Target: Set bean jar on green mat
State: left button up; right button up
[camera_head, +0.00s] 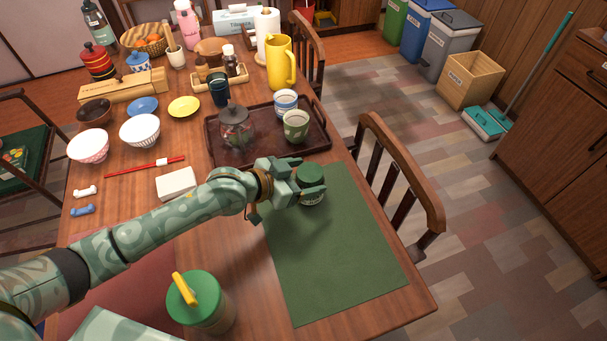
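A small jar with a green lid (311,175), which looks like the bean jar, is at the far end of the green mat (335,265). My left gripper (309,180) reaches in from the left with its fingers on either side of the jar and looks closed on it. The fingers hide part of the jar's body. The jar looks upright and over the mat's far part; I cannot tell whether its base touches the mat. The rest of the mat is bare. My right gripper is out of view.
A dark tray (216,155) with a glass teapot (236,130) and two cups stands just beyond the mat. A large green-lidded canister with a yellow handle (200,300) stands near the front. A chair (400,170) is at the right edge.

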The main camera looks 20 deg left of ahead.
pick_arm(q)
jog(key=shift+r, duration=0.1)
jog(key=shift+r, duration=0.15)
jog(key=p+v, duration=0.4)
jog(key=v, duration=0.8)
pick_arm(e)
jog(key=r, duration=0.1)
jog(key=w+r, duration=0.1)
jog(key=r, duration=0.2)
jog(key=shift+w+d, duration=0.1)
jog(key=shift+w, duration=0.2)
